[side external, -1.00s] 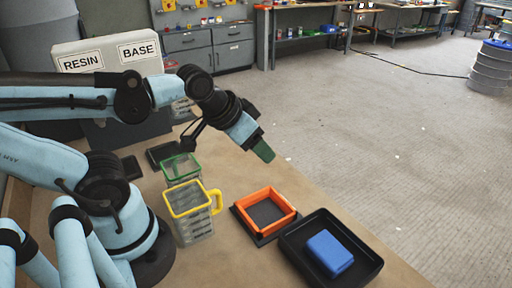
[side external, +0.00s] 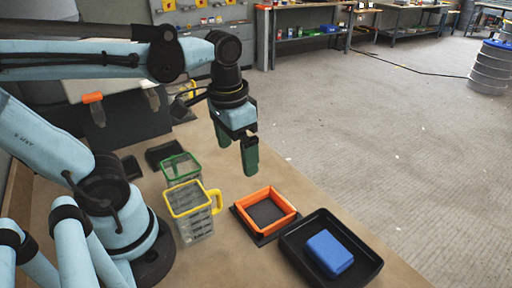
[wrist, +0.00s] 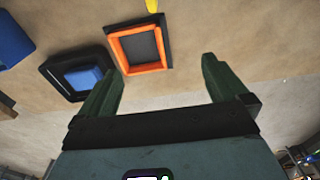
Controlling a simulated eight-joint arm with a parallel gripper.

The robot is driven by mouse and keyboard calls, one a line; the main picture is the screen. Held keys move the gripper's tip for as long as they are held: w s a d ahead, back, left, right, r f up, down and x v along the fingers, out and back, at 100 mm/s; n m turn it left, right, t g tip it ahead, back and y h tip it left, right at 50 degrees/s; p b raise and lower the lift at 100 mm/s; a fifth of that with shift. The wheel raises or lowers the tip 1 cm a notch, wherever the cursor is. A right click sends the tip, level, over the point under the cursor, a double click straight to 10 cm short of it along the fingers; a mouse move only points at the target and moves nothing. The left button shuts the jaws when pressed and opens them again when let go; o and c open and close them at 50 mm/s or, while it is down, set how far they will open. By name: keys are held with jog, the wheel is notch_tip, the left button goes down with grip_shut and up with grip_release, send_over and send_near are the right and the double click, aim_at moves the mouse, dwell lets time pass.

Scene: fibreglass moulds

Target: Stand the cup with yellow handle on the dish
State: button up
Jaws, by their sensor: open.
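The cup with yellow handle (side external: 193,222) is a clear, ribbed square jug with a yellow rim. It stands upright on the table in the side view, its handle (side external: 216,201) pointing right. In the wrist view only a bit of yellow (wrist: 152,5) shows at the top edge. An orange-walled square dish (side external: 268,233) with a dark floor sits on a black base, right of the cup; it also shows in the wrist view (wrist: 118,46). It looks empty. My gripper (side external: 237,150) is open and empty, pointing down, above and behind the cup and dish.
A similar green-rimmed cup (side external: 181,168) stands just behind the yellow one. A black tray (side external: 300,262) holding a blue block (side external: 329,253) lies right of the dish, near the table's edge. A small dark tray (side external: 160,152) lies behind.

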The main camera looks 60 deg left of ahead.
jog(key=s+r+g, duration=0.4)
jog(key=g, duration=0.1)
send_near(193, 190)
jog(key=d, duration=0.1)
jog(key=s+d+f, duration=0.1)
jog(key=d, duration=0.1)
jog(key=shift+s+d+f, duration=0.25)
jog(key=shift+f, duration=0.1)
jog(key=s+f, duration=0.2)
jog(key=f, duration=0.1)
jog(key=shift+s, duration=0.2)
jog(key=shift+x, duration=0.75)
jog(key=shift+c, duration=0.5)
jog(key=c, duration=1.3)
jog(key=shift+r, duration=0.1)
